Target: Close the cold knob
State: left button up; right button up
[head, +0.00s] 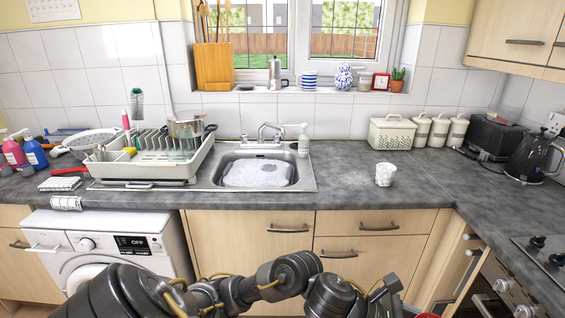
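The sink (302,180) is set into the grey worktop below the window, with white suds (257,173) in its basin. A chrome tap (268,129) stands at the sink's back edge, its spout over the basin. Small metal parts show beside the tap's base; they are too small to tell which is the cold knob or how it is turned. My arm links cross the bottom of the view, well in front of and below the sink. I cannot make out either gripper's fingertips, and nothing of mine touches the tap.
A dish rack (140,172) with a pot (187,128) stands left of the sink. A soap bottle (303,140) stands close right of the tap. A white cup (385,174) is on the worktop to the right. The worktop between sink and cup is clear.

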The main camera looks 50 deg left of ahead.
aim_at(277, 137)
jog(key=u, duration=2.15)
